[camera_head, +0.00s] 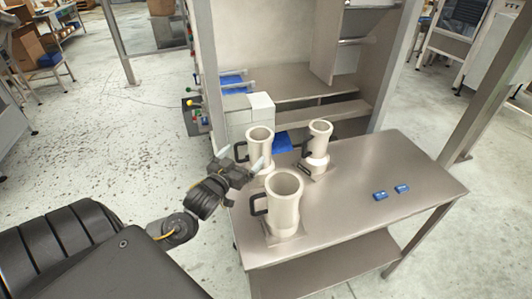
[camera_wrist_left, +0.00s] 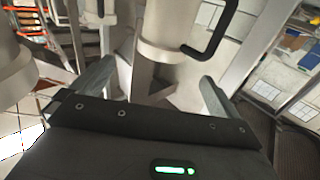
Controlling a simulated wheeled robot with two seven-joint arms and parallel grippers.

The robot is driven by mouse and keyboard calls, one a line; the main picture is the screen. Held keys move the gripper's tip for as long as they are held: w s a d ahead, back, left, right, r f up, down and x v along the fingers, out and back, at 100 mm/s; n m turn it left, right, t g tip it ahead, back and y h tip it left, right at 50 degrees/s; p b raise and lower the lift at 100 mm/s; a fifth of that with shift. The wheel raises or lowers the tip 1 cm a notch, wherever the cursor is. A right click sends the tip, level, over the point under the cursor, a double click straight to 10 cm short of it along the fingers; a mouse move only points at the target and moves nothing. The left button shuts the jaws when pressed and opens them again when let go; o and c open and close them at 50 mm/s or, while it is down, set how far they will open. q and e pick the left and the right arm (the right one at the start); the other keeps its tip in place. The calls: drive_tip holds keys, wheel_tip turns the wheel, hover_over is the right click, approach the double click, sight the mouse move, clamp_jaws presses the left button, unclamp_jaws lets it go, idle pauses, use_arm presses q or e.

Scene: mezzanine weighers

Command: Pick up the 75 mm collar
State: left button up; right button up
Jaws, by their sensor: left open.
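Three pale cream collars with black side handles stand upright on a steel table in the head view: a near one (camera_head: 285,190), a back-left one (camera_head: 260,139) and a back-right one (camera_head: 320,131). I cannot read sizes, so I cannot tell which is 75 mm. My left gripper (camera_head: 241,157) is open and empty beside the back-left collar, at its handle side. In the left wrist view, a pale collar with a black handle (camera_wrist_left: 212,32) shows beyond the open fingers (camera_wrist_left: 157,74). Another pale cylinder (camera_wrist_left: 14,62) is at the left edge. My right gripper is out of view.
The steel table (camera_head: 420,175) has free room at its right, around two small blue items (camera_head: 391,192). A pale box (camera_head: 249,110) stands behind the back-left collar. Metal posts (camera_head: 398,60) rise behind the table. The near and back-right collars stand close by.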

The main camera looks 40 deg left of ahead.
sight(253, 142)
use_arm(q)
drive_tip(key=w+p, duration=0.1)
drive_tip(key=w, duration=0.1)
drive_tip(key=w+a, duration=0.1)
drive_tip(key=w, duration=0.1)
drive_tip(key=shift+w+a+r+p, duration=0.1)
drive_tip(key=shift+w+r+p, duration=0.1)
drive_tip(key=shift+p, duration=0.2)
drive_tip(key=shift+w+f, duration=0.1)
drive_tip(key=shift+w, duration=0.25)
drive_tip(key=w, duration=0.1)
drive_tip(key=w+p, duration=0.1)
drive_tip(key=w, duration=0.1)
drive_tip(key=w+a, duration=0.1)
drive_tip(key=w, duration=0.1)
drive_tip(key=shift+p, duration=0.4)
drive_tip(key=shift+s+d, duration=0.1)
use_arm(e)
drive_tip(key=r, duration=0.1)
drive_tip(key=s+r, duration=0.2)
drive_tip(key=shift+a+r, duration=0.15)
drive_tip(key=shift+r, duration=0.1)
use_arm(q)
drive_tip(key=shift+c, duration=0.4)
